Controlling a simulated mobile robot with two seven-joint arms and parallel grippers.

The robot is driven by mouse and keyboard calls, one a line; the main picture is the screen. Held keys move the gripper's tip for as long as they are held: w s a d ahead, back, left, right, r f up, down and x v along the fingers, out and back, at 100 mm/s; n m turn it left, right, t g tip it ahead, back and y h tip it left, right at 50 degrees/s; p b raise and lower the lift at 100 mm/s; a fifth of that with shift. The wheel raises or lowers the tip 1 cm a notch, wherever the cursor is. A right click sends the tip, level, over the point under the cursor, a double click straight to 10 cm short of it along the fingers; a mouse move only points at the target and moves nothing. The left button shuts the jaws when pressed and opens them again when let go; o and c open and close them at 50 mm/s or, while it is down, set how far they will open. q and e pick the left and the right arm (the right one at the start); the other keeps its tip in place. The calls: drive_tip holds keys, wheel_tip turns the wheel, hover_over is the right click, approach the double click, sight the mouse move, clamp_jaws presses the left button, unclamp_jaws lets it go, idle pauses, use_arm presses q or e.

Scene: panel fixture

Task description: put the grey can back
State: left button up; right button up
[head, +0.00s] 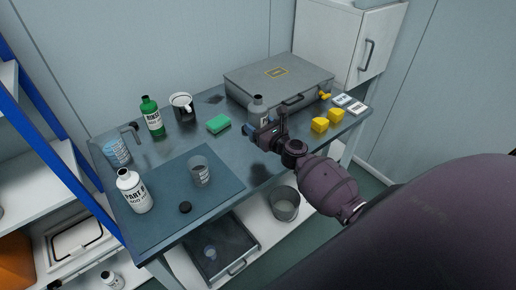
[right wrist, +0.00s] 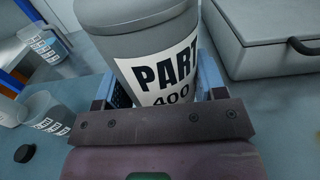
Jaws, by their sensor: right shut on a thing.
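The grey can (head: 257,105) has a white label reading "PART" and "400". It stands about upright in the right wrist view (right wrist: 150,60), where it fills the middle. My right gripper (head: 264,126) is shut on it, with blue fingers on both sides of the can. In the head view the can is just in front of the grey case (head: 270,82), over the back middle of the table (head: 190,145). I cannot tell whether its base touches the tabletop. My left gripper is not in view.
A green bottle (head: 152,117), mug (head: 183,107) and green sponge (head: 219,123) stand left of the can. A white bottle (head: 133,192), clear beaker (head: 200,171) and black cap (head: 185,207) are on the blue mat (head: 160,225). A jug (head: 117,149) stands farther left. Yellow blocks (head: 320,125) lie right.

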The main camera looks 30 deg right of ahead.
wheel_tip(320, 180, down, 8)
drive_tip(key=b, duration=0.3)
drive_tip(key=shift+r, duration=0.2)
drive_tip(key=shift+f+b, duration=0.1)
drive_tip(key=shift+b, duration=0.2)
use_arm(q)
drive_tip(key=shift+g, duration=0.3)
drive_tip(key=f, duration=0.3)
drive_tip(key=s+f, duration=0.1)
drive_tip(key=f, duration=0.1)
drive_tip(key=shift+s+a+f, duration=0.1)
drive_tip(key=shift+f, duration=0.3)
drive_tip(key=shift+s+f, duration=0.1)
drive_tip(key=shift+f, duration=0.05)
use_arm(e)
drive_tip(key=shift+f, duration=0.1)
drive_tip(key=o, duration=1.2)
drive_tip(key=shift+c, duration=0.2)
drive_tip(key=shift+o, duration=0.3)
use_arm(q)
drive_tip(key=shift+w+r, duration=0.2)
